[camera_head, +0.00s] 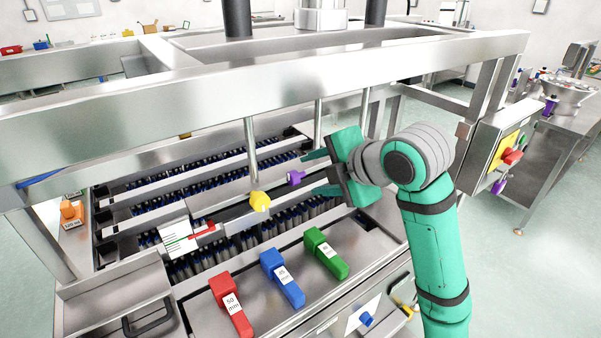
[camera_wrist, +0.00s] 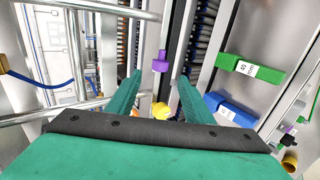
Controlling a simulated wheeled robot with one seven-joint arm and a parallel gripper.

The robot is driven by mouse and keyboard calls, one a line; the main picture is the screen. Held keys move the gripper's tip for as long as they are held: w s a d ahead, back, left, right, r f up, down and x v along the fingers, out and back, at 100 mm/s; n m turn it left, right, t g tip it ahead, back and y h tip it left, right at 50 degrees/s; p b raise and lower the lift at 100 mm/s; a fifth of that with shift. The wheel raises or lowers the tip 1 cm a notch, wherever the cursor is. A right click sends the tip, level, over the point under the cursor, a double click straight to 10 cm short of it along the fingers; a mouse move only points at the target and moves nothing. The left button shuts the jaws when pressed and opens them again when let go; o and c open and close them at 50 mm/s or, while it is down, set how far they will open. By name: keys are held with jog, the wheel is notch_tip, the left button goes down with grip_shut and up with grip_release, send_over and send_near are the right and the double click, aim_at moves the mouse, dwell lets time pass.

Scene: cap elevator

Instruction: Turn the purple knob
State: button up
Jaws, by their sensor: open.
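A purple knob (camera_head: 295,178) sits on a metal rod over the conveyor rows, near the middle of the head view. In the wrist view the purple knob (camera_wrist: 161,62) lies just beyond the fingertips, in line with the gap between them. My gripper (camera_head: 313,174) comes from the right with its teal fingers spread. In the wrist view my gripper (camera_wrist: 159,78) is open and empty. The fingers look apart from the knob, though the exact distance is hard to tell. Another purple knob (camera_head: 498,186) is low on the control box at the right.
A yellow knob (camera_head: 260,201) hangs on a rod left of the purple one. Red (camera_head: 231,304), blue (camera_head: 282,278) and green (camera_head: 325,254) blocks lie on the front plate. A thick metal beam (camera_head: 260,85) and vertical rods frame the space. The control box (camera_head: 497,142) stands at the right.

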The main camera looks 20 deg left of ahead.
aim_at(297, 178)
jog(key=x, duration=0.9)
jog(key=shift+s+r, duration=0.1)
jog(key=shift+d, duration=0.15)
jog(key=c, duration=1)
jog(key=shift+c, duration=0.2)
